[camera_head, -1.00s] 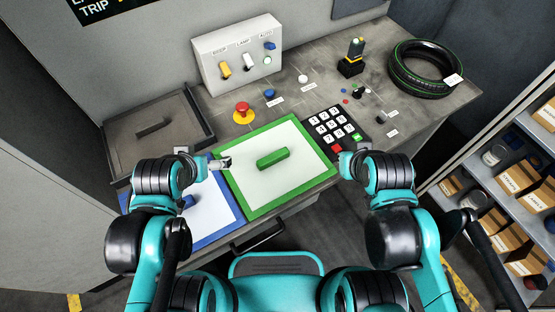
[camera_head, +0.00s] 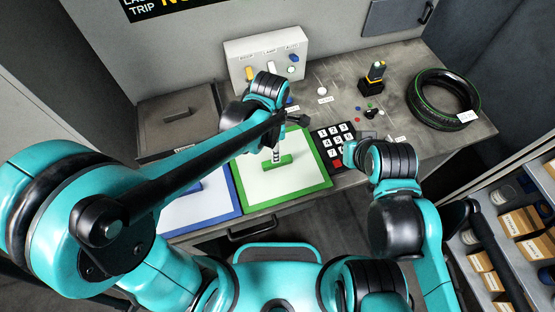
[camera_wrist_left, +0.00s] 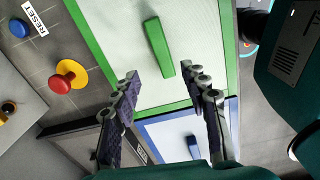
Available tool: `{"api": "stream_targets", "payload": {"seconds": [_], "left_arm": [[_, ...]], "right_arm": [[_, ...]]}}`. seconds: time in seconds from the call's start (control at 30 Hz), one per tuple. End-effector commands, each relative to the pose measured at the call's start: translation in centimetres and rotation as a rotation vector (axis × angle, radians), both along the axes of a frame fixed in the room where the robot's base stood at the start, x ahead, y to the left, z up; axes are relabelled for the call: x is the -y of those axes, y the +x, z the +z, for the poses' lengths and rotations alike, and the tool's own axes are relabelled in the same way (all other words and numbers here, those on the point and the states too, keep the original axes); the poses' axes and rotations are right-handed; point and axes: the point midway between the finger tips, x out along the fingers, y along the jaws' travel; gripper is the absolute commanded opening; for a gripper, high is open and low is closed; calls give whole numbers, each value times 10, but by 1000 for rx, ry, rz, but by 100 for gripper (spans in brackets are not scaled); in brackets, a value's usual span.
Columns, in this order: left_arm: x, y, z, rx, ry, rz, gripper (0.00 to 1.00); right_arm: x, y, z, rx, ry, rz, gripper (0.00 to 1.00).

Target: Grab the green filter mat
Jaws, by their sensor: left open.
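The green filter mat is a white panel with a green border (camera_head: 322,172) and a raised green bar handle (camera_head: 284,162). It lies on the bench, right of the blue-bordered mat (camera_head: 236,198). My left gripper (camera_head: 277,154) reaches in over the green mat, its fingers close to the handle. In the left wrist view my left gripper (camera_wrist_left: 166,80) is open and empty. The green handle (camera_wrist_left: 158,47) is just beyond the gap between its fingertips. My right gripper (camera_head: 362,152) is by the keypad; its fingers are too hidden to read.
A black keypad (camera_head: 333,138) stands right of the mat. A control box (camera_head: 250,60) is behind my left arm. In the left wrist view a red button (camera_wrist_left: 62,84) is beside the mat. A tyre (camera_head: 416,105) lies at the right; a grey tray (camera_head: 160,140) is at the left.

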Motion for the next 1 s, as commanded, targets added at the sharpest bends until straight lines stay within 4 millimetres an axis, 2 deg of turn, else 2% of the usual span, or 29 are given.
{"api": "stream_targets", "payload": {"seconds": [0.17,0.7,1.0], "left_arm": [[10,-1,-9,-30,12,100,45],[14,2,-79,-29,12,105,45],[13,2,-83,-29,12,105,45]], "right_arm": [[0,0,3,0,0,0,0],[0,0,-19,0,0,0,0],[0,0,-19,0,0,0,0]]}}
